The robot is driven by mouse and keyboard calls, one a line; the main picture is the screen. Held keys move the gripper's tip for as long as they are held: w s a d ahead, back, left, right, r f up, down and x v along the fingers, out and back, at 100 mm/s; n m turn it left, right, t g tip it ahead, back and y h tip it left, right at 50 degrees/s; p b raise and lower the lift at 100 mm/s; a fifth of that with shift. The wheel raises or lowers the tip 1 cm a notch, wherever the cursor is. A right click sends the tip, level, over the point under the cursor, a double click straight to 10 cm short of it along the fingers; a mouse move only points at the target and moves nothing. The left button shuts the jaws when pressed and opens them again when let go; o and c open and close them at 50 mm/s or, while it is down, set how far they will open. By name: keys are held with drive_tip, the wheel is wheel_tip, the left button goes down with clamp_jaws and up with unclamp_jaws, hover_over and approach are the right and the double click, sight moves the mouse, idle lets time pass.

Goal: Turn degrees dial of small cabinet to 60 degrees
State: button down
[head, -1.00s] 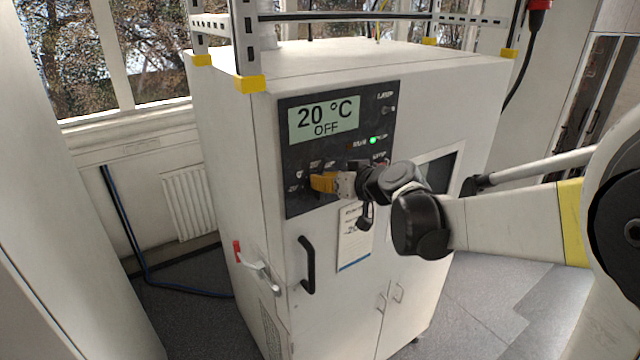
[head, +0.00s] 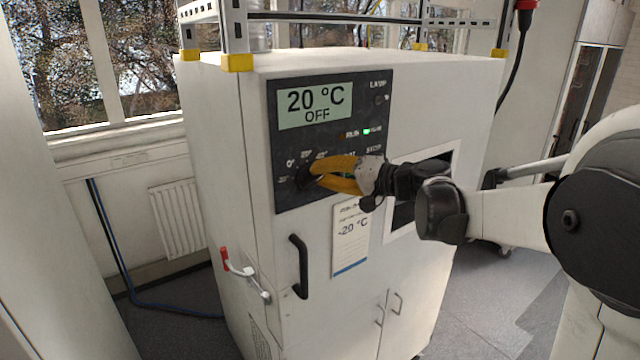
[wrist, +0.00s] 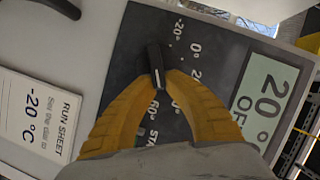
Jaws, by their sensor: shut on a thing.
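The cabinet's black degrees dial (head: 304,176) is on the dark control panel, below the display (head: 315,106) reading "20 °C OFF". In the wrist view the dial (wrist: 154,58) is a narrow black bar with a white line at its lower end. That line is on the side of the 60° label (wrist: 152,108); its exact reading I cannot tell. Labels -20° and 0° show near the bar's upper end. My gripper (wrist: 163,78) has yellow fingers shut on the dial, one on each side. In the head view my gripper (head: 316,178) reaches it from the right.
A run sheet (head: 351,238) on the cabinet front reads -20 °C. A black door handle (head: 300,266) and a red-tipped lever (head: 243,268) are lower left. A window opening (head: 402,215) is right of the panel, behind my arm. Floor is clear at right.

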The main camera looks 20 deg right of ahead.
drive_tip(key=shift+d+f+m+t+y+b, duration=0.15)
drive_tip(key=shift+f+m+y+b, duration=0.15)
drive_tip(key=shift+m+b, duration=0.4)
drive_tip(key=shift+a+f+m+t+y+b, duration=0.15)
drive_tip(key=shift+m+y+b, duration=0.15)
drive_tip(key=shift+m+b, duration=0.35)
drive_tip(key=shift+d, duration=0.1)
drive_tip(key=c, duration=1.4)
unclamp_jaws()
drive_tip(key=shift+w, duration=0.1)
drive_tip(key=v, duration=1.2)
